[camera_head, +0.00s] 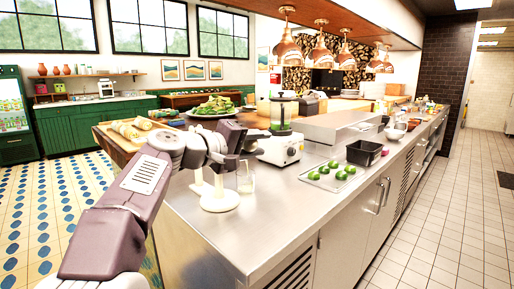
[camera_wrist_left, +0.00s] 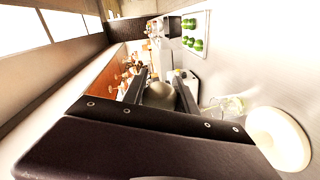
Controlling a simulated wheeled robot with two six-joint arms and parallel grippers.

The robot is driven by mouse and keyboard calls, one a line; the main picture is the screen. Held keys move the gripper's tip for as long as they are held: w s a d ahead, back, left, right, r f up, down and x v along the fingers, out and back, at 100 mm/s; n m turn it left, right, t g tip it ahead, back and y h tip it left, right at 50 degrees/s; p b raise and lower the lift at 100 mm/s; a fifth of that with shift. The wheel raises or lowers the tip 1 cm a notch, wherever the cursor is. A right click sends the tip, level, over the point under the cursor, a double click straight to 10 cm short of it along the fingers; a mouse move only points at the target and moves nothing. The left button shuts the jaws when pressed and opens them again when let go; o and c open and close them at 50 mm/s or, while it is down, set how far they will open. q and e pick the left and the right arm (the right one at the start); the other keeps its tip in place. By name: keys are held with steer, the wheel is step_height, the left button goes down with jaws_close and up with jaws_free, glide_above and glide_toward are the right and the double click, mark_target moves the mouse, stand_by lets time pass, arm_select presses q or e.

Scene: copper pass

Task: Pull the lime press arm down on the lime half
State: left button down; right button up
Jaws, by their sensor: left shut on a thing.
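The lime press shows in the head view as a white round base (camera_head: 220,201) on the steel counter, with white upright parts behind my arm. My left gripper (camera_head: 248,150) is above the base, shut on a part of the press that I take to be its arm. In the left wrist view, a dull rounded piece (camera_wrist_left: 160,95) sits between the fingers, and the white base (camera_wrist_left: 280,140) is at the lower right. My forearm and gripper hide most of the press. I cannot make out the lime half. My right gripper is not in view.
A clear glass (camera_head: 245,182) stands close to the press base. A blender (camera_head: 282,140) stands behind, and a tray (camera_head: 318,185) with several limes (camera_head: 333,164) lies to the right. A black bin (camera_head: 364,153) is beyond it. The front of the counter (camera_head: 262,225) is clear.

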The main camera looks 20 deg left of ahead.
arm_select(q)
steer(key=shift+f, duration=0.25)
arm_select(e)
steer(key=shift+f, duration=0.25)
arm_select(q)
steer(key=c, duration=0.9)
jaws_free()
steer(key=shift+w, duration=0.15)
steer(key=shift+c, duration=0.2)
steer(key=v, duration=0.9)
